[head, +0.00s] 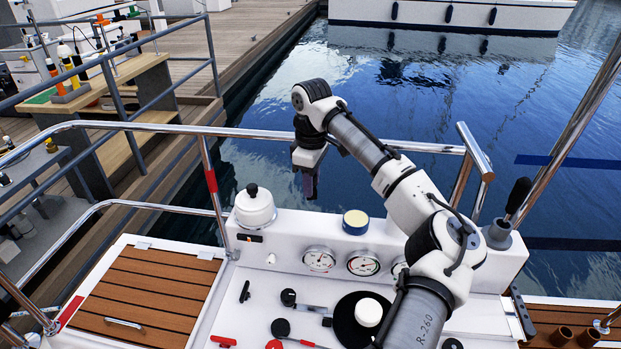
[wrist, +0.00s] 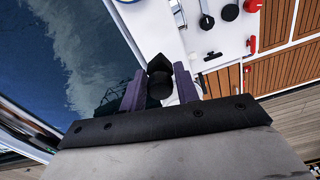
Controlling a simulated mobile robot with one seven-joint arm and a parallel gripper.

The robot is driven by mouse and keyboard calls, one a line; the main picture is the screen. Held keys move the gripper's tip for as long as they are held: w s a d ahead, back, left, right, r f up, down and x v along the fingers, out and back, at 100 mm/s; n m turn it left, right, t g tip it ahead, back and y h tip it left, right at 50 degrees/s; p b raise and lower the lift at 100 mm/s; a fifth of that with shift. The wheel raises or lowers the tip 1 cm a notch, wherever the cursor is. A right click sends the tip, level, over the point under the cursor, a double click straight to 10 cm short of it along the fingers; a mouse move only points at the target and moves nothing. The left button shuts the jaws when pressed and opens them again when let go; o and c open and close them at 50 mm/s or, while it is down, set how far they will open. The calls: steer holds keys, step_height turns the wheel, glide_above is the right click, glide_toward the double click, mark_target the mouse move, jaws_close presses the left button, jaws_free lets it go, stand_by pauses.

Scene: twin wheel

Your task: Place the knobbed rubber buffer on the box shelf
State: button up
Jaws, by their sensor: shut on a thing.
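My gripper (head: 310,192) hangs fingers down from my raised arm, beyond the back edge of the white console, with water behind it. In the wrist view my gripper (wrist: 160,88) has its two purple-grey fingers shut on a small black piece, the knobbed rubber buffer (wrist: 160,85). The buffer shows a rounded body with a pointed top between the fingertips. In the head view the buffer is too hidden by the fingers to make out. I cannot tell for sure which surface is the box shelf; the white console top (head: 310,223) carries several items.
A white dome with a black knob (head: 254,207) and a yellow-topped tin (head: 355,222) stand on the console. A steel rail (head: 250,132) runs behind. A wooden bench (head: 110,90) stands left, beyond the railing.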

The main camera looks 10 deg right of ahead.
steer(key=shift+r+n+p, duration=0.15)
steer(key=shift+n+p, duration=0.15)
steer(key=shift+p, duration=0.25)
steer(key=shift+f+b, duration=1.3)
steer(key=shift+f, duration=2.8)
steer(key=shift+f, duration=0.35)
steer(key=o, duration=1.4)
steer(key=shift+c, duration=0.2)
steer(key=shift+r, duration=0.1)
step_height(320, 180, up, 14)
steer(key=shift+f+b, duration=0.15)
steer(key=shift+b, duration=0.75)
